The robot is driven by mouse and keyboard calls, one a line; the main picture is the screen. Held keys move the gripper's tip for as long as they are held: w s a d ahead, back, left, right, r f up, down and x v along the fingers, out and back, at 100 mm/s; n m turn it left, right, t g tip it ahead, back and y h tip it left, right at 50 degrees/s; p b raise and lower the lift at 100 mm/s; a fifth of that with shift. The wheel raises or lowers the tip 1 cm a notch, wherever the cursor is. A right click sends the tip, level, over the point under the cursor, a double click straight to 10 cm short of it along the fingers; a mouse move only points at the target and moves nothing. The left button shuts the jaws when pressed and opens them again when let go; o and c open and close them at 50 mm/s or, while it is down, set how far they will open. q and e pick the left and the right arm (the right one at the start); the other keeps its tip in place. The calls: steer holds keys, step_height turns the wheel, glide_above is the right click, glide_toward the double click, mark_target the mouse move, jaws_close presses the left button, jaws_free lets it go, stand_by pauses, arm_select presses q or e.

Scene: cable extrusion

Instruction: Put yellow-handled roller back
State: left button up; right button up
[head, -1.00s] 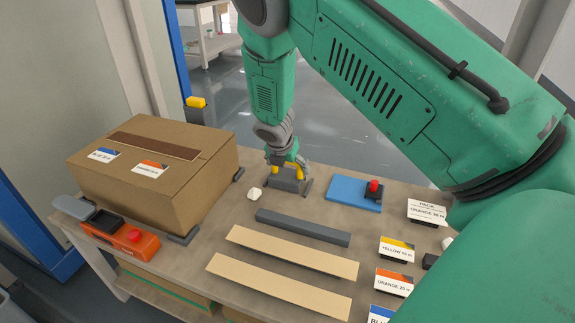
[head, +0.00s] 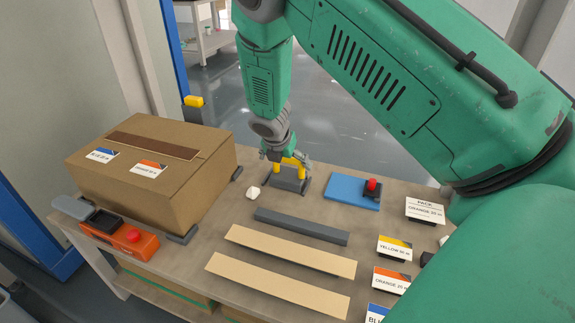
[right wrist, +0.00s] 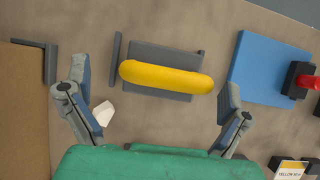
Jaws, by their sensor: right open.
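The yellow-handled roller (head: 302,173) sits in a grey holder (head: 288,185) near the far edge of the table. In the right wrist view its long yellow handle (right wrist: 166,77) lies level across the grey holder (right wrist: 160,53). My right gripper (head: 285,156) is just above the handle, pointing down. In the right wrist view its two fingers (right wrist: 155,82) are spread wide, with the handle across the gap and clear of both fingers. The gripper is empty. The roller part under the handle is hidden. My left gripper is not in view.
A cardboard box (head: 150,185) stands at the left. A blue plate (head: 345,190) with a red-knobbed device (head: 373,187) lies right of the holder. A small white piece (head: 253,193), a grey bar (head: 302,226) and two tan strips (head: 290,252) lie nearer. Label cards (head: 394,248) stand at right.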

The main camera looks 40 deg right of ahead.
steer(key=p+v, duration=0.3)
steer(key=v, duration=0.7)
steer(key=shift+d, duration=0.15)
